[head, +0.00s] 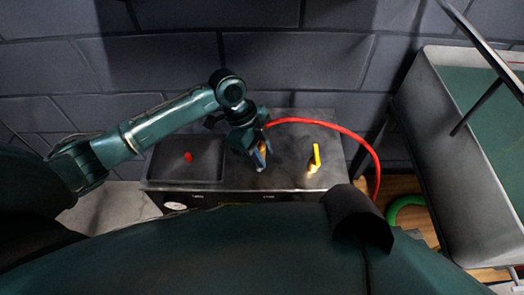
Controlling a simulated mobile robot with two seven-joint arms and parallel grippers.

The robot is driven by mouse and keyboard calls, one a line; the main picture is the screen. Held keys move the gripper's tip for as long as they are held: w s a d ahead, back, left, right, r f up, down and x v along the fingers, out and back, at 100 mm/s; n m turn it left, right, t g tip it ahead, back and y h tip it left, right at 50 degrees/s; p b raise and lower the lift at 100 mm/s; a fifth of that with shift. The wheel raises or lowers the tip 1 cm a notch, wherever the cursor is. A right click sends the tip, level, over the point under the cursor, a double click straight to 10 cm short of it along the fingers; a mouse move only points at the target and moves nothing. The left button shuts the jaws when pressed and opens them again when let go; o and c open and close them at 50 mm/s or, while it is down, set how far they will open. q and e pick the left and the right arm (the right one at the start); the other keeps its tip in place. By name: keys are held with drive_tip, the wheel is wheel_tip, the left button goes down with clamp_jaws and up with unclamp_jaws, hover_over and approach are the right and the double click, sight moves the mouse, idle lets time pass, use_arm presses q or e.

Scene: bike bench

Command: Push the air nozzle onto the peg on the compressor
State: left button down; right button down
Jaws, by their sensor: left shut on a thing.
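The compressor (290,183) is a dark metal box against the wall, with a flat top. My left gripper (260,159) points down over the middle of this top and is shut on the air nozzle (264,147), of which only a small orange part shows between the fingers. The red hose (340,129) runs from the gripper to the right. A yellow upright piece (316,156) stands on the top to the right of the gripper, apart from it; I cannot tell whether it is the peg. The nozzle's tip is hidden. My right gripper is out of view.
A shallow dark tray (160,178) at the compressor's left holds a small red thing (188,157). The hose drops past the right edge. A grey-walled bin or bench (440,160) with a green inside stands at right. A green ring (396,207) lies on the wooden floor.

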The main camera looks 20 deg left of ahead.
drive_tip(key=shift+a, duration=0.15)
use_arm(q)
drive_tip(key=shift+r, duration=0.1)
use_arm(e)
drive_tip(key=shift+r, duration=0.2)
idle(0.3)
use_arm(q)
drive_tip(key=shift+p, duration=0.5)
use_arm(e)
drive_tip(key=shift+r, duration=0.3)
use_arm(q)
drive_tip(key=shift+f+b, duration=0.6)
drive_tip(key=shift+f, duration=1.15)
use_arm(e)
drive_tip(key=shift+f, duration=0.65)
use_arm(q)
drive_tip(key=c, duration=1.1)
unclamp_jaws()
drive_tip(key=shift+o, duration=0.2)
drive_tip(key=p+v, duration=0.3)
drive_tip(key=v, duration=1)
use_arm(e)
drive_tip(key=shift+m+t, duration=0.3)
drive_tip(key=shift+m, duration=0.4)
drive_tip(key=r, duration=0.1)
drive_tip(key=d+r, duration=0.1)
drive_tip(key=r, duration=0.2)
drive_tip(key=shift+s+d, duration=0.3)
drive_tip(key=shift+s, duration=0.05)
